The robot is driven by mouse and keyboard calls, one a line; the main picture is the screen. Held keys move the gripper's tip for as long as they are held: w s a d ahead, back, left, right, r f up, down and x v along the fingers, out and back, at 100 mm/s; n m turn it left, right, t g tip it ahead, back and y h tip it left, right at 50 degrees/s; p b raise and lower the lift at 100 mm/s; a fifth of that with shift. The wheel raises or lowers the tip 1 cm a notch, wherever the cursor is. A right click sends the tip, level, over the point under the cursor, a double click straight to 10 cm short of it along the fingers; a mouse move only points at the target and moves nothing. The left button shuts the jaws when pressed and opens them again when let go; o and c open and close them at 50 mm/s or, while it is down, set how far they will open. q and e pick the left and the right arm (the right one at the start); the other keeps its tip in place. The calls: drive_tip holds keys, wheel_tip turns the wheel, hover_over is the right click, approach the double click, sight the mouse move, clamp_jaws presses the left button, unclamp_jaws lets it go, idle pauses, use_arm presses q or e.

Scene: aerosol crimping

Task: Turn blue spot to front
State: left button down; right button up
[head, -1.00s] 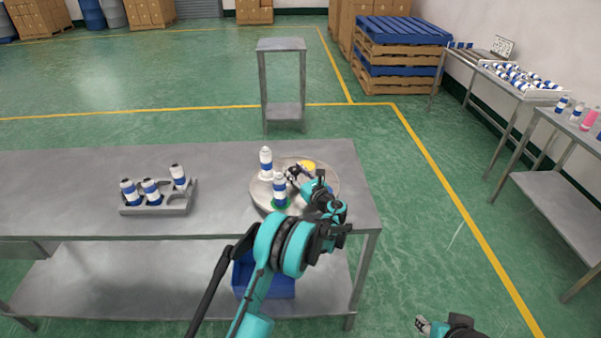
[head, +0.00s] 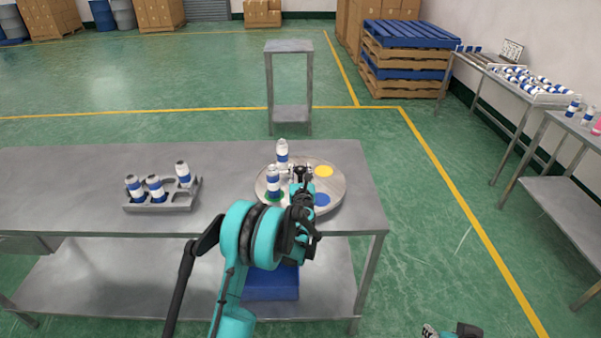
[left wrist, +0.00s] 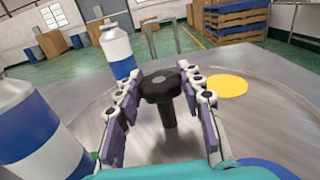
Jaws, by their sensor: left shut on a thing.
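The round turntable (head: 335,185) is on the table's right part. Its blue spot (head: 322,200) lies at the front right, partly beside my arm; its edge also shows in the left wrist view (left wrist: 268,168). The yellow spot (head: 324,171) is at the back right. A white-and-blue can (head: 273,183) stands upright on the green spot (head: 275,197) at the front left, and another can (head: 282,153) stands at the back. My left gripper (head: 301,172) is shut on the black knob (left wrist: 160,86) near the turntable's middle. My right gripper (head: 429,331) shows only partly at the bottom edge.
A grey holder (head: 180,205) with 3 cans stands left on the table (head: 90,185). A blue bin (head: 270,284) is on the lower shelf. A small stand (head: 289,46) is behind the table. Side tables (head: 555,180) with more cans are on the right.

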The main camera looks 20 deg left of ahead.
use_arm(q)
drive_tip(key=shift+a+m+t+h+b, duration=0.1)
drive_tip(key=shift+m+t+h+b, duration=0.25)
drive_tip(key=shift+m+h, duration=1.05)
drive_tip(key=shift+a+m+t+h+b, duration=0.1)
drive_tip(key=shift+m+t+h+b, duration=0.2)
drive_tip(key=shift+m+h, duration=1.4)
drive_tip(key=shift+h, duration=1.7)
drive_tip(key=shift+d+m+g+h+b, duration=0.1)
drive_tip(key=shift+m+g+h+b, duration=0.25)
drive_tip(key=shift+h, duration=0.25)
drive_tip(key=c, duration=0.9)
unclamp_jaws()
hover_over(282, 202)
